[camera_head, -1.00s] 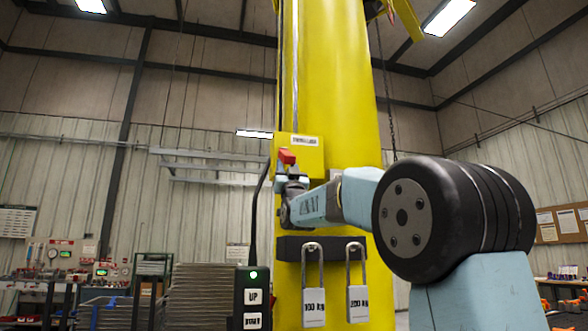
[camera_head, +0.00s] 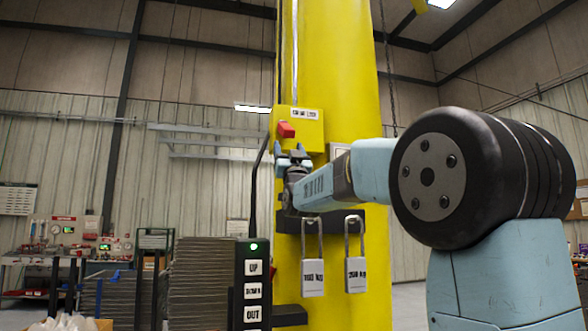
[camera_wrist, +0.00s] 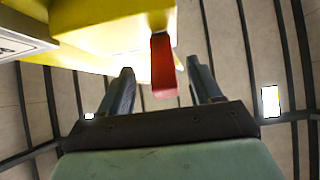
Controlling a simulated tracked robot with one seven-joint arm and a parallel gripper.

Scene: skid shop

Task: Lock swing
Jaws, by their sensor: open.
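The red lever (camera_head: 286,130) sticks out from the yellow box (camera_head: 307,136) on the yellow column (camera_head: 335,70). The box carries a label too small to read surely. My gripper (camera_head: 292,152) is open and empty just below the lever in the head view. In the wrist view the red lever (camera_wrist: 164,70) hangs down from the yellow box (camera_wrist: 110,22) and appears between the two open fingers of my gripper (camera_wrist: 158,80), with space on each side. I see no contact; the depth between fingertips and lever is hard to tell.
Two padlocks (camera_head: 313,277) (camera_head: 356,275) hang from a dark bar on the column below my arm. A grey-white panel (camera_wrist: 22,42) sits beside the yellow box. Stacked sheets (camera_head: 200,275) stand behind.

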